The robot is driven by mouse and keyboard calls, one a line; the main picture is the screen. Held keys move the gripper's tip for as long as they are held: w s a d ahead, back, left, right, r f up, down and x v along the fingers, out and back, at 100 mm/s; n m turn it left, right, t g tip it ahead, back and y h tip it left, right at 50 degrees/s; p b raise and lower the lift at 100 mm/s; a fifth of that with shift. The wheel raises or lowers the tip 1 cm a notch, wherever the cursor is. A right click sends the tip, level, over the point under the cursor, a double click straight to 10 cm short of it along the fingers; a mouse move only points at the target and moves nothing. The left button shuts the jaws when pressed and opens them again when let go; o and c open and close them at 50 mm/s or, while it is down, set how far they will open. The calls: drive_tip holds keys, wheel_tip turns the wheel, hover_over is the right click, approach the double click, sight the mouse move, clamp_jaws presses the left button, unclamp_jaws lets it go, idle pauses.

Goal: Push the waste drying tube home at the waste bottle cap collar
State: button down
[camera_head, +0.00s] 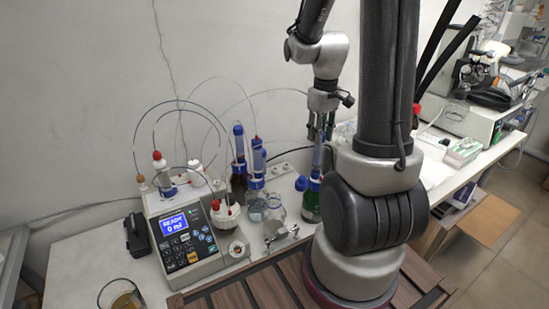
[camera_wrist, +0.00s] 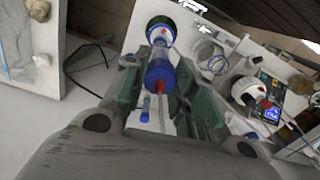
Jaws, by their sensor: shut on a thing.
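My gripper (camera_head: 321,128) points down above the green waste bottle (camera_head: 311,206) in the head view. It is shut on the waste drying tube (camera_head: 318,155), a clear and blue tube held roughly upright over the bottle's blue cap collar (camera_head: 314,182). In the wrist view my gripper (camera_wrist: 160,68) has its dark green fingers on both sides of the tube (camera_wrist: 159,76), around its blue part. The waste bottle (camera_wrist: 160,22) shows beyond the fingertips as a green-rimmed round shape with blue at its top. The tube's lower end lines up with the collar; I cannot tell how deep it sits.
The titrator (camera_head: 185,240) with lit display stands left of the bottle. A brown bottle (camera_head: 238,185), clear glassware (camera_head: 257,207) and a metal tap-like part (camera_head: 282,237) crowd the space between. A blue round part (camera_head: 300,184) sits close at the bottle's left.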

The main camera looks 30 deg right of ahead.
drive_tip(key=shift+f, duration=1.25)
drive_tip(key=c, duration=1.1)
unclamp_jaws()
drive_tip(key=shift+r, duration=0.15)
drive_tip(key=shift+r, duration=3.85)
wheel_tip(320, 180, up, 12)
drive_tip(key=shift+r, duration=0.1)
